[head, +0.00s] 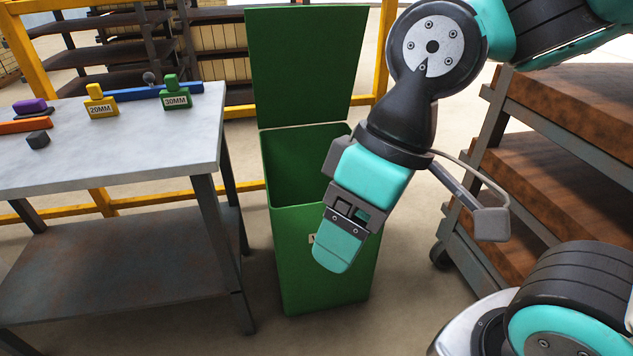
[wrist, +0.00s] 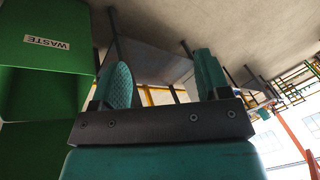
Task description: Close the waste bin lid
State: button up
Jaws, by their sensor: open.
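The green waste bin (head: 325,262) stands on the floor between the table and the shelf rack. Its lid (head: 303,65) is open and stands upright at the back, so the dark inside shows. My gripper (head: 338,246) points down in front of the bin and covers part of its front and right side in the head view. In the wrist view my gripper (wrist: 163,78) has its two fingers apart with nothing between them. The bin (wrist: 45,72) is at the left there, with its WASTE label upside down. I cannot tell whether my gripper touches the bin.
A metal table (head: 115,150) stands left of the bin, holding yellow and green labelled blocks and other small pieces. A wheeled rack (head: 565,160) with brown boards is on the right. A yellow rail (head: 385,50) runs behind the bin. Floor in front is clear.

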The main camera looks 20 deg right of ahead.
aim_at(303, 61)
jog(key=z, duration=0.25)
jog(key=i, duration=1.2)
jog(key=u, duration=0.4)
